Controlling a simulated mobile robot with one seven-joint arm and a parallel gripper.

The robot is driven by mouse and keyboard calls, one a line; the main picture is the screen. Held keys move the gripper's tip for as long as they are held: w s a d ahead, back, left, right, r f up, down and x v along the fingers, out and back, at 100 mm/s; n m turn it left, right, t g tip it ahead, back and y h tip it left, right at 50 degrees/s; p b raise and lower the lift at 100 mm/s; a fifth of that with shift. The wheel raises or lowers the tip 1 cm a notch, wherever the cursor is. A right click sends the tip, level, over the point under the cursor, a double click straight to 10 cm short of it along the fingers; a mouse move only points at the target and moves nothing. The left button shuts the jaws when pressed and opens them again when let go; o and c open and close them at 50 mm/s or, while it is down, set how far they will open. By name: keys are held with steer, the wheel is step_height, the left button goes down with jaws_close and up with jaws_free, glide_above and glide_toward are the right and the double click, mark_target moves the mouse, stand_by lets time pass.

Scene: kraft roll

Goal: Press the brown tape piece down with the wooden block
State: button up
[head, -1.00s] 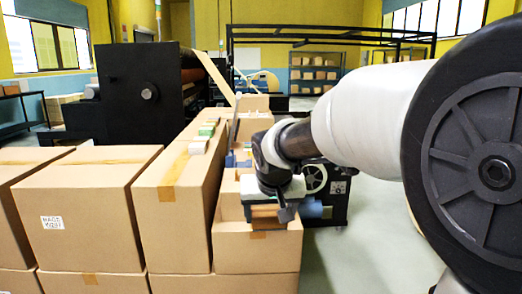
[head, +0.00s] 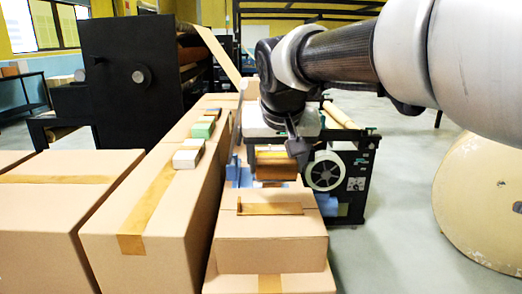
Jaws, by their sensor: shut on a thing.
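The brown tape piece (head: 270,209) lies across the top of the near cardboard box (head: 270,255) in the right-hand row. The wooden block (head: 277,166) is orange-brown and hangs under my gripper (head: 278,153), just behind and above the tape piece. My gripper is shut on the block, and the two appear apart from the tape. The wrist hides the fingertips and the block's upper part, so the exact grip is not clear.
Taller cardboard boxes (head: 150,230) stand left, with small white (head: 188,155) and green (head: 203,127) items on top. A black machine with a white wheel (head: 325,171) stands right of the gripper. A large pale roll (head: 485,200) stands on the open floor at right.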

mark_target(274, 201)
steer(key=shift+w, duration=0.15)
steer(key=shift+s+f+b, duration=0.2)
steer(key=shift+f+b, duration=0.4)
steer(key=shift+f, duration=0.1)
steer(key=shift+f+b, duration=2.1)
steer(key=shift+f, duration=0.8)
steer(key=shift+f+b, duration=0.35)
steer(key=shift+f, duration=0.05)
steer(key=shift+r, duration=0.15)
steer(key=shift+r+p, duration=2.7)
steer(key=shift+r, duration=0.75)
steer(key=shift+f, duration=0.1)
